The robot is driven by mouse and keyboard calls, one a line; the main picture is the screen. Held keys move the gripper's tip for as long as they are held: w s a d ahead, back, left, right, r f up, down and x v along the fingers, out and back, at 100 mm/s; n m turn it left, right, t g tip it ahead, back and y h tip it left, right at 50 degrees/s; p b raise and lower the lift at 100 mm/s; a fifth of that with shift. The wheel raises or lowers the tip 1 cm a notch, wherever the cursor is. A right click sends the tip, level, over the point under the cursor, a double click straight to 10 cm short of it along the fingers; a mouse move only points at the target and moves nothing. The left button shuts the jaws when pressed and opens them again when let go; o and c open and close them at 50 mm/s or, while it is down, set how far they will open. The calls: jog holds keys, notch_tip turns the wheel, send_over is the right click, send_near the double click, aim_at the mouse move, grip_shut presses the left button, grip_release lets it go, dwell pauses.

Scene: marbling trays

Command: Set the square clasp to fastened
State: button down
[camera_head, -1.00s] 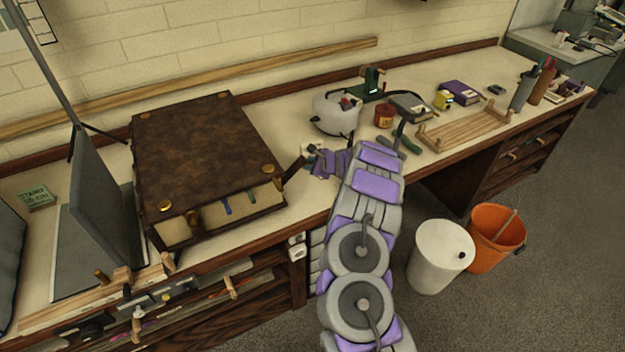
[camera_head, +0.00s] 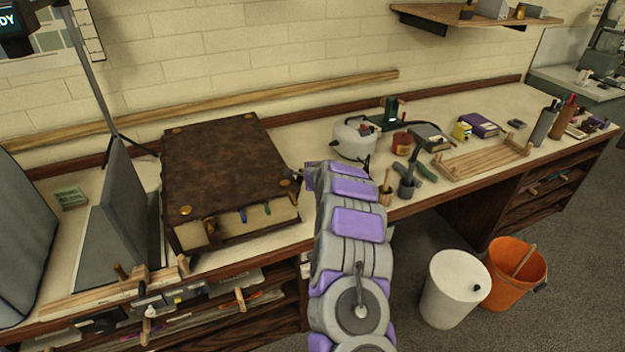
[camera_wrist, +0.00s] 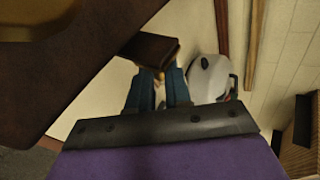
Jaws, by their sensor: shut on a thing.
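A large brown leather-bound book (camera_head: 222,165) with brass corner bosses lies closed on the bench. My gripper (camera_head: 296,178) is at its right edge, mostly hidden by my arm. In the wrist view my gripper's two fingers (camera_wrist: 160,85) are close together on a dark brown, square-ended clasp (camera_wrist: 150,46) with a small brass part at the fingertips. The clasp stands beside the book's cover (camera_wrist: 75,55); I cannot tell whether they touch. Another clasp (camera_head: 210,226) is at the book's front left edge.
A grey upright panel (camera_head: 127,192) stands left of the book. A white rounded pot (camera_head: 352,139), a red jar (camera_head: 402,143) and a wooden rack (camera_head: 485,158) are to the right. A white bin (camera_head: 455,288) and an orange bucket (camera_head: 517,268) stand on the floor.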

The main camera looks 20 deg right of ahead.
jog(key=shift+a, duration=0.15)
jog(key=c, duration=1.1)
grip_release()
jog(key=shift+o, duration=0.2)
jog(key=shift+s, duration=0.1)
jog(key=p+v, duration=0.1)
jog(key=v, duration=1.6)
